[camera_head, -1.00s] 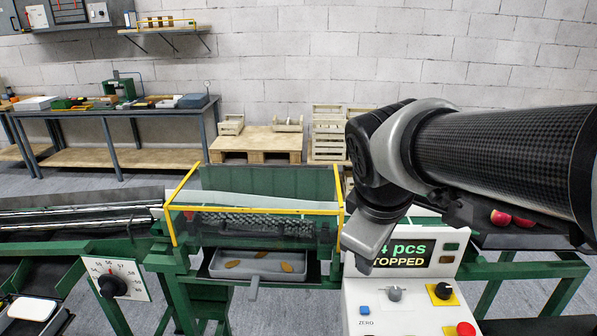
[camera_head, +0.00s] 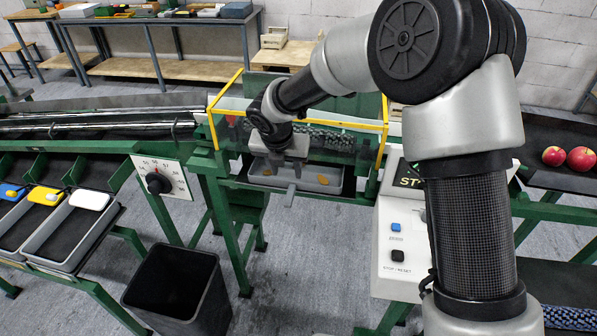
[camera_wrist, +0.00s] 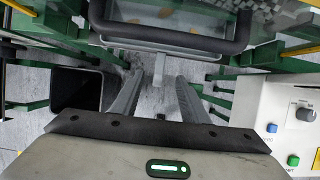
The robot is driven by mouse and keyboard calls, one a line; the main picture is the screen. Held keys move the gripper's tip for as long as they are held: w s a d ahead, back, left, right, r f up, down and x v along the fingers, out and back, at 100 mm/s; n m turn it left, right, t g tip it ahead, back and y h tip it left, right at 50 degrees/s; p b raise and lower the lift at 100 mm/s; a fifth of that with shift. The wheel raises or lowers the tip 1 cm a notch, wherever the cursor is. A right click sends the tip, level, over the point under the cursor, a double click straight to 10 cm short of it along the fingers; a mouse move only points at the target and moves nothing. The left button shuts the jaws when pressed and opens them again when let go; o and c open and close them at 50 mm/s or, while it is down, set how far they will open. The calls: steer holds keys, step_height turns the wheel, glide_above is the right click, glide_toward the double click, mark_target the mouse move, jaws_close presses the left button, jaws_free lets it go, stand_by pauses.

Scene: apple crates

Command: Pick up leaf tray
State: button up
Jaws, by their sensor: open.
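The leaf tray (camera_head: 322,188) is a shallow grey tray with a few brown leaves in it, set in the green machine under the yellow-edged guard. Its short handle (camera_head: 290,196) sticks out at the front. My gripper (camera_head: 286,168) is in front of the guard, over the tray's front side, and hides part of the tray. My gripper (camera_wrist: 160,78) is open and empty there, with the handle seen between and just ahead of the fingers. Whether they touch it I cannot tell.
The yellow guard frame (camera_head: 340,123) stands close above and around my gripper. A black bin (camera_head: 180,290) is on the floor to the front left. A white control box (camera_head: 395,240) stands on the right.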

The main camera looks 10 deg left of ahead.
mark_target(292, 188)
steer(key=x, duration=1.2)
steer(key=shift+w+f, duration=0.25)
steer(key=shift+w, duration=0.15)
steer(key=shift+c, duration=0.2)
jaws_close()
